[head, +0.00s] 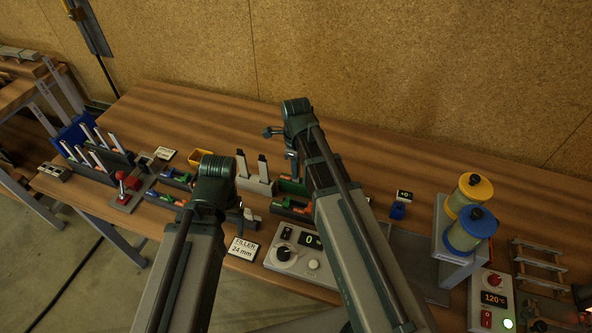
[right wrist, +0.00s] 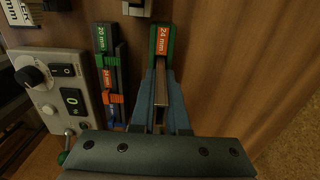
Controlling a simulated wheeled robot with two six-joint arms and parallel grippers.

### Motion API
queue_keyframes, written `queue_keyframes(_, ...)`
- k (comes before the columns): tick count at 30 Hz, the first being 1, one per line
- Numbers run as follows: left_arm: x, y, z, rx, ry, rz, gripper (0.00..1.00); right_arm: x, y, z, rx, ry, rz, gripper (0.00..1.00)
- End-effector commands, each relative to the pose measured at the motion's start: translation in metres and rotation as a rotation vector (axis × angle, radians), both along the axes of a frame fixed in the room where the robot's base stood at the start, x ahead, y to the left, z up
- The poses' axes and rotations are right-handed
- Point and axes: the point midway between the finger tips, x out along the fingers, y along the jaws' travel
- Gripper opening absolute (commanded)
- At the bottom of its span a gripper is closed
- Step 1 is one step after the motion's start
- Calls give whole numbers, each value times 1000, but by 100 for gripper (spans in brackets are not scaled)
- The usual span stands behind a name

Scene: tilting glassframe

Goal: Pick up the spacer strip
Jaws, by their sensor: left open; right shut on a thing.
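In the right wrist view, my right gripper (right wrist: 161,110) is shut on a narrow, metallic spacer strip (right wrist: 161,85). The strip lies lengthwise between the fingers, in line with a green holder (right wrist: 162,40) with an orange 24 mm label. I cannot tell whether the strip is clear of the holder. In the head view, my right gripper (head: 291,160) points down over the bench among the green holders, and its arm hides the strip. My left gripper (head: 243,211) is open, lower and to the left, partly hidden by its own wrist.
A sign (head: 243,248) reads FILLER 24 mm. A control box with a dial (head: 295,252) stands near the front edge. Other strip holders (right wrist: 108,75) lie beside the held strip. Yellow and blue canisters (head: 467,215) stand at right. The bench's back strip (head: 390,150) is clear.

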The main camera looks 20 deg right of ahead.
Motion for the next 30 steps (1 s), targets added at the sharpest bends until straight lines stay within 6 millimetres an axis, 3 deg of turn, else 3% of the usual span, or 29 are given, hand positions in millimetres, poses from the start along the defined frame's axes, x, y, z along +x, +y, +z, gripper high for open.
queue_keyframes(18,0,0,85,0,0,-1,75,0,0,85,0,0,0,0)
queue_keyframes(23,0,0,97,-1,0,3,75,0,0,97,0,0,0,0)
queue_keyframes(30,0,0,96,-1,0,4,75,0,0,96,0,0,0,0)
